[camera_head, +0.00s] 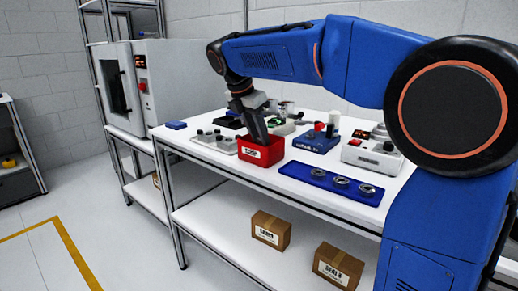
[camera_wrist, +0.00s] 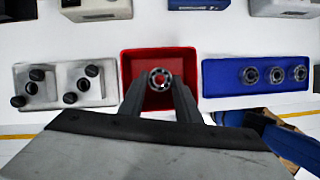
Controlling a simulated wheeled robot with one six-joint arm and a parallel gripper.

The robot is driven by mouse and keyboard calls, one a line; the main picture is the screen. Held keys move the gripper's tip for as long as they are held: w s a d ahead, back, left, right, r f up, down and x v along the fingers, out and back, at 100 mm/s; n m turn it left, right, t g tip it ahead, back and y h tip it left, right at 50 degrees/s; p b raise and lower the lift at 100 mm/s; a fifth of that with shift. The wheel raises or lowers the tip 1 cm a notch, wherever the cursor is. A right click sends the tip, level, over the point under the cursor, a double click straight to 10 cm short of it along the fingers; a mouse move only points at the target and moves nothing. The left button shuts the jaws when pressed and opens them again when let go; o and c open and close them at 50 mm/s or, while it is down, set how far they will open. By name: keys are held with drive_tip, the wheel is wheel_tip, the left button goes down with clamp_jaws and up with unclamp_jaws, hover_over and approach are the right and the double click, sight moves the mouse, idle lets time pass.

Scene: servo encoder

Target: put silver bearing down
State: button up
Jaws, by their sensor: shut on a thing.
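The silver bearing (camera_wrist: 160,79) is a small ring between my fingertips in the wrist view. My gripper (camera_wrist: 160,84) is shut on it, over the red bin (camera_wrist: 186,56). In the head view my gripper (camera_head: 259,137) points down at the red bin (camera_head: 260,157), and the bearing is hidden there. I cannot tell how far the bearing is above the bin floor. The blue tray (camera_head: 308,180) to the right holds several similar silver bearings, which also show in a row on the blue tray in the wrist view (camera_wrist: 217,83).
Left of the bin is a grey fixture plate (camera_wrist: 52,105) with black knobs. Behind stand a blue device (camera_head: 315,143) and a grey box with a red button (camera_head: 372,155). The white table's (camera_head: 225,175) front edge is near the bin. Cardboard boxes (camera_head: 270,231) lie on the lower shelf.

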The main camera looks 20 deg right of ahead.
sight(256, 141)
drive_tip(key=shift+f, duration=2.15)
drive_tip(key=shift+f, duration=0.1)
drive_tip(key=o, duration=1.2)
drive_tip(key=v, duration=1.2)
